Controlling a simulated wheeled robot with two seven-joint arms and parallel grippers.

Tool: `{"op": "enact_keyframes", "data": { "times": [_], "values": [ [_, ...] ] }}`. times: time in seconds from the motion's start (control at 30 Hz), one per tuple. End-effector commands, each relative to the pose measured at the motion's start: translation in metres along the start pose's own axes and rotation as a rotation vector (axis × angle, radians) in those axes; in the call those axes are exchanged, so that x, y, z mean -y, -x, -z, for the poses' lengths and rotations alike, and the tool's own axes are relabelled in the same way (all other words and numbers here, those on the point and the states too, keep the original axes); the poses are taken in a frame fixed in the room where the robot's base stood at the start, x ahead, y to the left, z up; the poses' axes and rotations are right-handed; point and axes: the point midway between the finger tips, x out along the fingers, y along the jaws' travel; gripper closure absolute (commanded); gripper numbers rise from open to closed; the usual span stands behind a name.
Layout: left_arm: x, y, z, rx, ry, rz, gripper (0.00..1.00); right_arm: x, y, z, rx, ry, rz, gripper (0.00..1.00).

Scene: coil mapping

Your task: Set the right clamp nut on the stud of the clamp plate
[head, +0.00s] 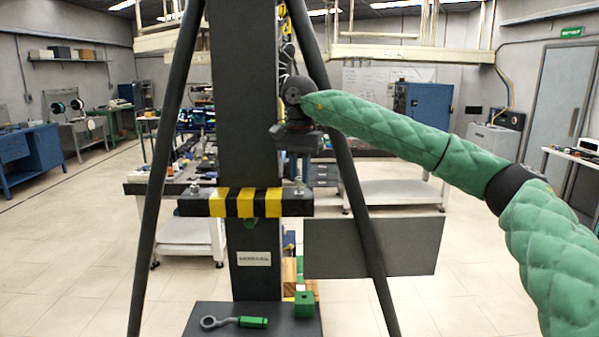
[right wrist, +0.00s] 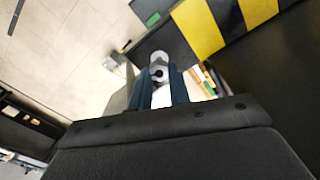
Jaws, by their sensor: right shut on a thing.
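The clamp plate (head: 231,203), a black and yellow striped bar, lies level across the dark column (head: 243,90); its stripes also show in the right wrist view (right wrist: 228,22). A small metal stud (head: 298,186) stands at its right end, and similar metal hardware (head: 195,187) at its left end. My right gripper (head: 298,150) is above the right end, a clear gap over the stud. In the right wrist view its blue fingers (right wrist: 160,85) are shut on a grey ring-shaped clamp nut (right wrist: 158,73) with a dark hole. Whether the nut lines up with the stud I cannot tell. My left gripper is out of view.
Dark slanted legs (head: 345,165) flank the column. A grey panel (head: 340,247) is at lower right. Benches stand well behind; the floor between is open.

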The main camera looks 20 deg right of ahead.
Motion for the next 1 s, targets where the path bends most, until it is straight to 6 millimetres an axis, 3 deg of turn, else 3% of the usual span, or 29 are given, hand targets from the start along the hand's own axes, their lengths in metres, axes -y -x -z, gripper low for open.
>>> {"op": "enact_keyframes", "data": {
  "times": [0.2, 0.23, 0.33, 0.37, 0.73, 1.0],
  "values": [
    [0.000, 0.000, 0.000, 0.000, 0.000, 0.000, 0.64, 0.000, -0.002, -0.001, 0.002, -0.013, -0.003, 1.00],
    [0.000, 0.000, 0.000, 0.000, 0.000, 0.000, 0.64, 0.000, -0.002, -0.001, 0.002, -0.012, -0.003, 0.77],
    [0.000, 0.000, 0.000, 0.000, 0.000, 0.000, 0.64, 0.000, -0.002, -0.001, 0.002, -0.012, -0.002, 0.58],
    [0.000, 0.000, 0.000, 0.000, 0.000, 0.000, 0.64, 0.000, -0.002, 0.000, 0.002, -0.012, -0.002, 0.56],
    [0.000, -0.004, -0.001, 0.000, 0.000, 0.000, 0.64, 0.001, 0.004, 0.000, 0.001, -0.011, 0.001, 0.56],
    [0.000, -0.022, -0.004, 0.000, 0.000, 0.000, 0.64, 0.001, 0.042, 0.000, 0.000, -0.011, 0.001, 0.56]
  ]
}}
